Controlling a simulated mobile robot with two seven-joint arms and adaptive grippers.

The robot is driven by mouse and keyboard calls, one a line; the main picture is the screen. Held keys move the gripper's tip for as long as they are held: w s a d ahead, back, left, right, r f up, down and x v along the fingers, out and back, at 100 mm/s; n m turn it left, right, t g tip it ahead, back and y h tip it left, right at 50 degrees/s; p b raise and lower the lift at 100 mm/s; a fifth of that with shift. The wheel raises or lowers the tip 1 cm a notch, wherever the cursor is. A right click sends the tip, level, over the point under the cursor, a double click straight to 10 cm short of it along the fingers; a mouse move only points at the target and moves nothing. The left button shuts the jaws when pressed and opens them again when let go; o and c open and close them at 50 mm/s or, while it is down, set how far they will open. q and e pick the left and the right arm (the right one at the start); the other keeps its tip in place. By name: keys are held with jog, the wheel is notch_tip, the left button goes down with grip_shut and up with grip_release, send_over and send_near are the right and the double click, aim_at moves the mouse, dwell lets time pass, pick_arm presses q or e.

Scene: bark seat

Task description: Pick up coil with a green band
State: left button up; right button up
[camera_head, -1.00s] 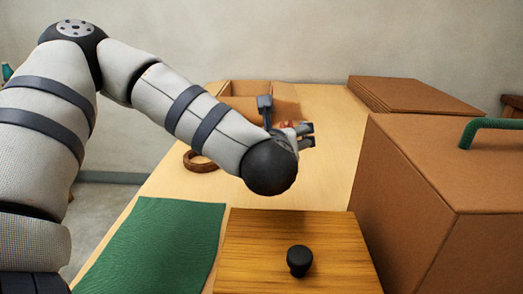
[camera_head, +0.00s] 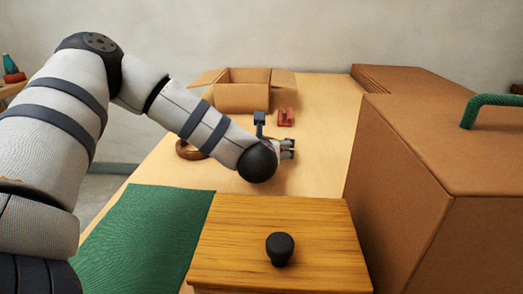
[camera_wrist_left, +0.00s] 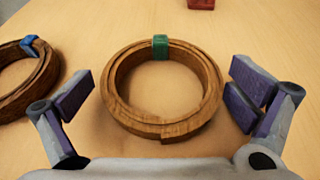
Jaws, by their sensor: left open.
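The coil with a green band is a brown wooden ring (camera_wrist_left: 112,85) with a green band (camera_wrist_left: 160,46) at its far side, lying flat on the table in the left wrist view. In the head view it is hidden behind my left arm. My left gripper (camera_wrist_left: 163,88) is open, with one finger on each side of this coil and gaps between; it also shows in the head view (camera_head: 288,148). A second coil (camera_wrist_left: 22,98) with a blue band lies to the left, close to the left finger. A brown coil (camera_head: 187,150) shows left of my forearm in the head view.
A wooden lid with a black knob (camera_head: 280,248) and a green mat (camera_head: 145,235) are in front. A large cardboard box (camera_head: 420,180) with a green handle bounds the right side.

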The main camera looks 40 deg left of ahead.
pick_arm(q)
jog(key=c, duration=0.9)
jog(key=shift+r, duration=0.1)
jog(key=shift+c, duration=0.2)
